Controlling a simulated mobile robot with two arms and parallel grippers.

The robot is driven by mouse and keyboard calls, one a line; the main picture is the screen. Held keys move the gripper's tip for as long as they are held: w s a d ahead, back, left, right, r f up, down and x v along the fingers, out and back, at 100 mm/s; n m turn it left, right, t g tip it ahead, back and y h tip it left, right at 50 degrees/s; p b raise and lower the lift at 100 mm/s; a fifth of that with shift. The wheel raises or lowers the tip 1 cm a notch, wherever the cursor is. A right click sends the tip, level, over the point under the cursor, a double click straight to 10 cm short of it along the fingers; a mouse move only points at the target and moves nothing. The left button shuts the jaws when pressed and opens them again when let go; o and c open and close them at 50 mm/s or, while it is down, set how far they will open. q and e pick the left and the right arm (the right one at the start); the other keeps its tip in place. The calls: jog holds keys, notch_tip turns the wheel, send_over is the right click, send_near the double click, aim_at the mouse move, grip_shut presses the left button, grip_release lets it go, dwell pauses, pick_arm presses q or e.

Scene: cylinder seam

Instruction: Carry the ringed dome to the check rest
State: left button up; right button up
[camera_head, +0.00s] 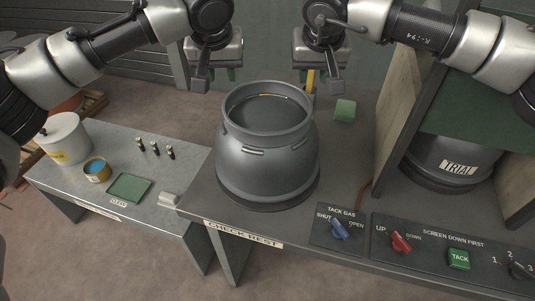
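The ringed dome (267,165) is a dark grey rounded vessel with a raised ring (268,127) around its top and small lugs below the ring. It stands upright on the bench behind the "CHECK REST" label (243,234), on a dark round base; most of the rest is hidden under it. A small orange mark shows inside the ring. My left gripper (216,78) is above and behind the dome to the left, open and empty. My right gripper (319,79) is above and behind it to the right, open and empty. Neither appears to touch the dome.
At right, a "TRIAL" vessel (446,160) stands under a green screen (470,128) with side walls. A control panel (440,250) lines the front edge. A green block (345,110) lies behind. A lower side table (110,190) at left holds a tin (97,172) and small parts.

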jog(key=w+r+p+v, duration=0.1)
jog(key=w+p+v, duration=0.2)
jog(key=p+v, duration=0.7)
jog(key=w+r+p+v, duration=0.2)
jog(key=p+v, duration=0.8)
jog(key=v, duration=1.1)
jog(key=shift+w, duration=1)
jog(key=shift+r, duration=0.1)
